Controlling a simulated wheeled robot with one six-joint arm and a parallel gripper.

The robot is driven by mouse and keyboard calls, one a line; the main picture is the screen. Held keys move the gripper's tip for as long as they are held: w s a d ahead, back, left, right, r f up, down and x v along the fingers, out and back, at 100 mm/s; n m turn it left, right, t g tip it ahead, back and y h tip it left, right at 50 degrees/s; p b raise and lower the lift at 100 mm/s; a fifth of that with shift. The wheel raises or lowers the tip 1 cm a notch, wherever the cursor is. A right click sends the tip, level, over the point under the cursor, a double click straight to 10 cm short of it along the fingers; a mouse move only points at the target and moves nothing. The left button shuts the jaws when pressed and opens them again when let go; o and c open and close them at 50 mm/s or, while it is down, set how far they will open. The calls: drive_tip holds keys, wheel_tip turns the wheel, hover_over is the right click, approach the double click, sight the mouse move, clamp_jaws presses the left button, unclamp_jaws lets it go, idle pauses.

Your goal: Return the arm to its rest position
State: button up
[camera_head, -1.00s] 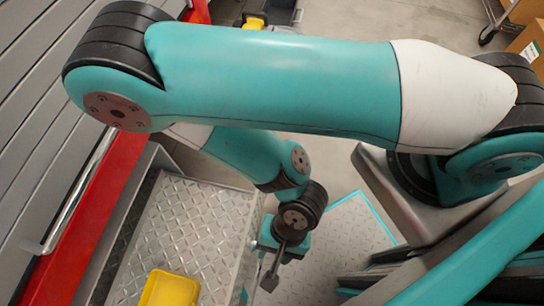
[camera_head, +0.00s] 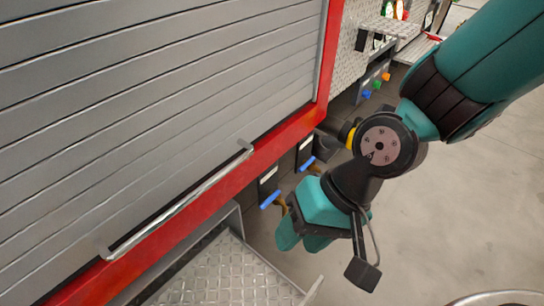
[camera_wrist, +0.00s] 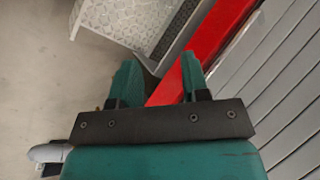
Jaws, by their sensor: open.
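My gripper (camera_head: 302,240) hangs at the lower middle of the head view, in front of the red frame and beside the blue-handled valves. In the wrist view its two teal fingers (camera_wrist: 160,78) stand apart with nothing between them. My arm comes in from the upper right of the head view and bends down at the black wrist joint. No object is in the gripper.
A grey roller shutter (camera_head: 150,110) with a silver bar handle (camera_head: 180,205) and red frame (camera_head: 225,195) fills the left. Blue valve handles (camera_head: 270,199) sit close to the gripper. A tread-plate step (camera_head: 225,275) is below. Open floor (camera_head: 450,220) lies to the right.

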drive_tip(key=d+r+n+t+h, duration=0.2)
drive_tip(key=d+r+n, duration=0.3)
drive_tip(key=d+r, duration=0.7)
wheel_tip(320, 180, up, 25)
drive_tip(key=a+p, duration=0.1)
drive_tip(key=p, duration=2.3)
drive_tip(key=shift+s+p, duration=0.2)
drive_tip(key=shift+p, duration=0.1)
drive_tip(key=shift+a+f, duration=0.1)
drive_tip(key=shift+f, duration=0.05)
